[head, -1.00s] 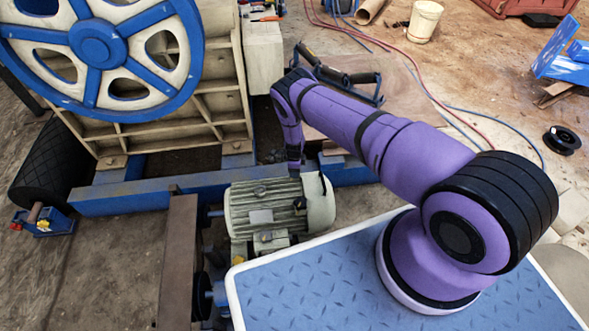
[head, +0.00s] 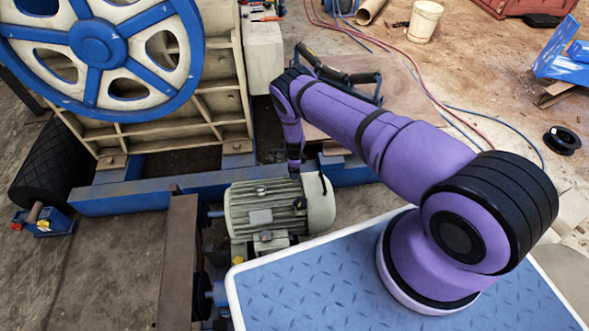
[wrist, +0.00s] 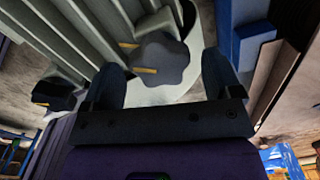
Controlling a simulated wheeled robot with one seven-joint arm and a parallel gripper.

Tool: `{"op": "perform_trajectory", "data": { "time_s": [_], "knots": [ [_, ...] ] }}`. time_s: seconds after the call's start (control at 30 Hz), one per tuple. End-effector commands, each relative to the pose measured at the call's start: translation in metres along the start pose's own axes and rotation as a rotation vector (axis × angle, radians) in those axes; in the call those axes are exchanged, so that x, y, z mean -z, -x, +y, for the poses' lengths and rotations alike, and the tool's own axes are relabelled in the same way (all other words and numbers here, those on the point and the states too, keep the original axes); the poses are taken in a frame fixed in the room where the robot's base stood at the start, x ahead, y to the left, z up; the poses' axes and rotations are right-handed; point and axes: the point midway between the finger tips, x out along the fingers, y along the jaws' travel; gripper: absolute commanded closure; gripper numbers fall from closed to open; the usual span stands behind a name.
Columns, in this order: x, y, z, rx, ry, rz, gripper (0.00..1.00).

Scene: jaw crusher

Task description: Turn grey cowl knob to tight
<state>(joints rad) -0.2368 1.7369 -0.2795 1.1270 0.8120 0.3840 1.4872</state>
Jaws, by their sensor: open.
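The grey lobed knob (wrist: 162,60) is in the middle of the wrist view, on the pale cowl. A yellow line runs on its left part, and a separate yellow mark (wrist: 128,45) lies just above and left of it; the two are not in line. My gripper (wrist: 163,64) is open, with one dark finger on each side of the knob and a gap to each. Whether the fingertips reach down to the knob's height I cannot tell. In the head view my arm's end hangs over the ribbed motor (head: 262,212); the fingertips are hard to make out there.
A second, black knob (wrist: 55,92) with a yellow mark sits left of my gripper in the wrist view. Blue frame beams (head: 130,197) and the crusher's big blue-and-cream wheel (head: 100,43) stand behind and left of the motor. A brown beam (head: 178,260) runs beside it.

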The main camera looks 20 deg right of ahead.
Motion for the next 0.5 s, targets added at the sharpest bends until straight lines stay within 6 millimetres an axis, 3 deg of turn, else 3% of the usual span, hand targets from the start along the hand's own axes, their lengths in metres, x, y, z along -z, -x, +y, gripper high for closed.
{"op": "perform_trajectory", "data": {
  "time_s": [0.5],
  "knots": [
    [-0.001, 0.08, 0.0, 0.001, 0.0, -0.002, 0.16]
  ]
}}
